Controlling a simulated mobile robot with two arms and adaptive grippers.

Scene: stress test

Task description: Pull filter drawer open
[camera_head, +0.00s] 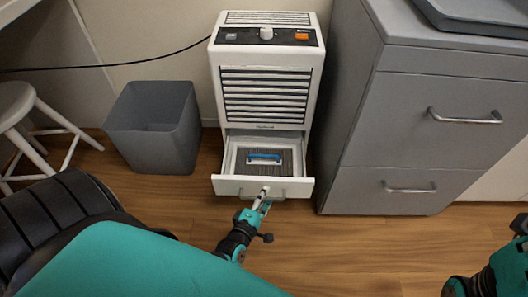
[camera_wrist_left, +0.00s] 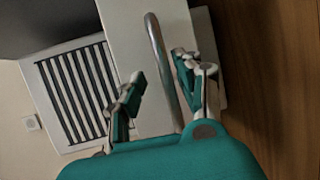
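The white appliance (camera_head: 266,90) stands against the wall, and its filter drawer (camera_head: 228,186) is pulled out at the bottom. Inside the drawer lies a dark filter with a blue handle (camera_head: 264,157). My left gripper (camera_head: 264,193) is at the drawer's front, by its bar handle (camera_head: 277,194). In the left wrist view the metal bar handle (camera_wrist_left: 156,50) runs between the two fingers of my left gripper (camera_wrist_left: 160,86). The fingers stand apart, with visible gaps to the bar. Part of my right arm shows at the lower right; its fingertips are not visible.
A grey bin (camera_head: 152,130) stands left of the appliance, and a pale stool (camera_head: 22,125) is at the far left. A grey cabinet (camera_head: 440,120) with two bar handles stands close on the right. The wood floor (camera_head: 340,245) before the drawer is clear.

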